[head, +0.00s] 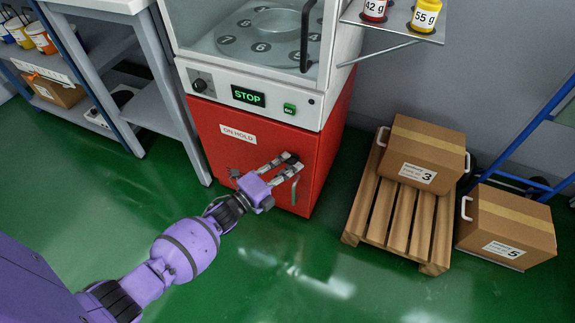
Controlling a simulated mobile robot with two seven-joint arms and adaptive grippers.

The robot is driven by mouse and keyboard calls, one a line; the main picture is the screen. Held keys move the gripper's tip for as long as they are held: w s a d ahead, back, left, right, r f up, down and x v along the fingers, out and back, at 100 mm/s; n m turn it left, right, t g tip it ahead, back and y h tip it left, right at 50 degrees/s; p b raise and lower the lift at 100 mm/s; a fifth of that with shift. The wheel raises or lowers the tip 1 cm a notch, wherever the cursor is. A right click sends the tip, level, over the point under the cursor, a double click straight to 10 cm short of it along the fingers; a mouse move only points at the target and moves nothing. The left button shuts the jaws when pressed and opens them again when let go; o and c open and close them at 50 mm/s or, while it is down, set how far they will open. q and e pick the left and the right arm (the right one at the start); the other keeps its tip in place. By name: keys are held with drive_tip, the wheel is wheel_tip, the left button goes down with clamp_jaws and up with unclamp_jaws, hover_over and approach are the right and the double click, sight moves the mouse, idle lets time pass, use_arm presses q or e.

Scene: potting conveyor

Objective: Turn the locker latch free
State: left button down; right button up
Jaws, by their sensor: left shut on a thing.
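The red locker (215,125) with an "ON HOLD" label forms the lower part of a white machine. A grey upright handle (295,191) shows on the right of its front. My left gripper (291,164) reaches the upper right of the locker front, just above that handle. Its fingers are shut on a small dark part, which looks like the latch. The fingers mostly cover it, so its turn angle cannot be told. The locker door looks closed. My right gripper is not in view.
Above the locker is a panel with a "STOP" display (248,96) and a green button (289,109). To the right, a box marked 3 (425,145) sits on a wooden pallet (395,225), beside a box marked 5 (510,225). A bench (150,108) stands left. Green floor in front is clear.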

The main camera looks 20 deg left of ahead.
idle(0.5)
use_arm(q)
drive_tip(key=c, duration=1.8)
unclamp_jaws()
drive_tip(key=v, duration=1.2)
